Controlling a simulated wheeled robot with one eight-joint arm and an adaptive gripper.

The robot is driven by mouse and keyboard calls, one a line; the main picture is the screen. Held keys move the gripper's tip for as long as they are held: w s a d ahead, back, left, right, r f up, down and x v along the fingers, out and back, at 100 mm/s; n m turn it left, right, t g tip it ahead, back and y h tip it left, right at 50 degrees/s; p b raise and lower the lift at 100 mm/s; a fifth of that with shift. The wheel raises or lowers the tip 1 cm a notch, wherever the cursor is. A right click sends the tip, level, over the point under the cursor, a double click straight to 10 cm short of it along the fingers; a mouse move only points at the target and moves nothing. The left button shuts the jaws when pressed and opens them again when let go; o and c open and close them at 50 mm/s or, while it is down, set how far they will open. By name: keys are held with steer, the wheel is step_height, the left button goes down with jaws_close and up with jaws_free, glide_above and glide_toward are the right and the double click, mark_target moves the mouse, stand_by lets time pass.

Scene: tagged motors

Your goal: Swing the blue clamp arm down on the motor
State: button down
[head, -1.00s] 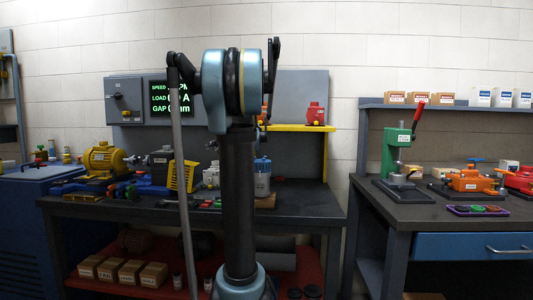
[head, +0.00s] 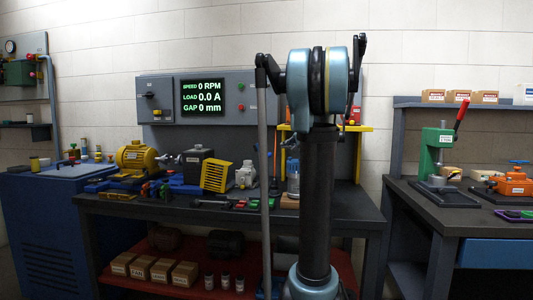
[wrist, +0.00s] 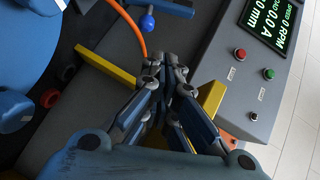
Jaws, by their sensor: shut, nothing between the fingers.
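The yellow motor (head: 135,156) stands on the bench at the left in the head view. A grey boxy machine (head: 198,166) stands to its right, with blue parts (head: 180,186) below it. I cannot pick out the blue clamp arm for certain. A blue ball knob (wrist: 147,22) shows at the top of the wrist view beside a blue bar (wrist: 172,7); I cannot tell whether they belong to the clamp. My gripper (wrist: 172,62) is shut and empty, apart from the knob in the picture. In the head view my arm hides it.
The grey panel (head: 158,117) carries a display (head: 202,97) reading 0 RPM, 0.0 A and 0 mm. A yellow slotted guard (head: 216,176) and small tools crowd the bench (head: 340,207). An orange cable (wrist: 131,27) runs near my gripper. A green press (head: 434,155) stands on the right bench.

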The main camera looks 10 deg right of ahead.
steer(key=shift+a, duration=0.1)
steer(key=x, duration=0.4)
steer(key=a+x, duration=0.1)
steer(key=x, duration=0.3)
steer(key=s+a+x, duration=0.1)
steer(key=x, duration=0.3)
steer(key=shift+f, duration=0.35)
steer(key=shift+w+a+f, duration=0.15)
steer(key=shift+a, duration=0.25)
